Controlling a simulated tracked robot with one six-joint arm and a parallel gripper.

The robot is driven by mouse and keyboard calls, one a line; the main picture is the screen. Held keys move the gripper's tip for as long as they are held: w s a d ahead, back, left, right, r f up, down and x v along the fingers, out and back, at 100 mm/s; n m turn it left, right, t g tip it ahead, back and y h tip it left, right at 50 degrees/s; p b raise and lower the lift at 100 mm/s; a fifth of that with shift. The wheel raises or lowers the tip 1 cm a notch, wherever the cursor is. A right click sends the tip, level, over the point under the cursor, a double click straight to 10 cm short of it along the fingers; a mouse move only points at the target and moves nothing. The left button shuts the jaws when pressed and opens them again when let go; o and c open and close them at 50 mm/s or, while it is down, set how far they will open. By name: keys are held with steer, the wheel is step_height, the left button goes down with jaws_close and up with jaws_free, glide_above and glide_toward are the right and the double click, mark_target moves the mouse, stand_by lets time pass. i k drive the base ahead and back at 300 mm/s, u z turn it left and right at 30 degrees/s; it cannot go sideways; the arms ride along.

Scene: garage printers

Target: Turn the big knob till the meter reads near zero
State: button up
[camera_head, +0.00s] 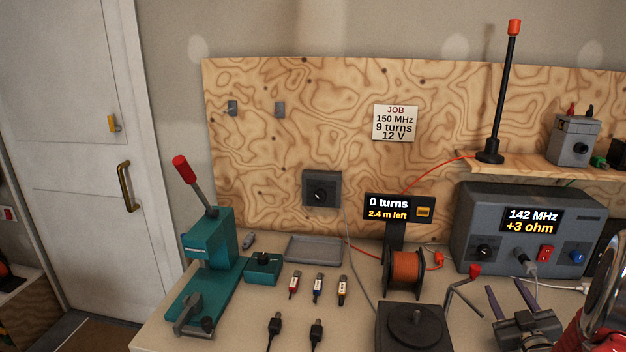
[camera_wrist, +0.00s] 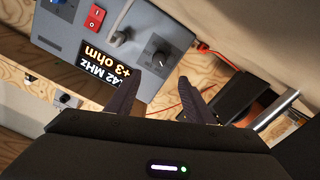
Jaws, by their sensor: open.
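The grey meter box (camera_head: 470,215) stands at the right of the bench. Its screen (camera_head: 532,221) reads 142 MHz and +3 ohm. A black knob (camera_head: 484,252) with a white mark is on the left of its front. In the wrist view, which is turned about, the same knob (camera_wrist: 160,56) shows just beyond my fingertips and apart from them. The box has a blue knob (camera_head: 577,257) at its right. My gripper (camera_head: 508,288) is low in front of the box, its fingers apart and empty; in the wrist view the fingers (camera_wrist: 163,82) frame bare space.
A red switch (camera_head: 546,254) and a plugged cable (camera_head: 522,258) sit beside the black knob. A wire spool (camera_head: 407,268) and a black turntable (camera_head: 414,325) stand left of my gripper. A teal press (camera_head: 208,262) is farther left.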

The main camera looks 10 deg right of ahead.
mark_target(484, 252)
steer(key=k, duration=1)
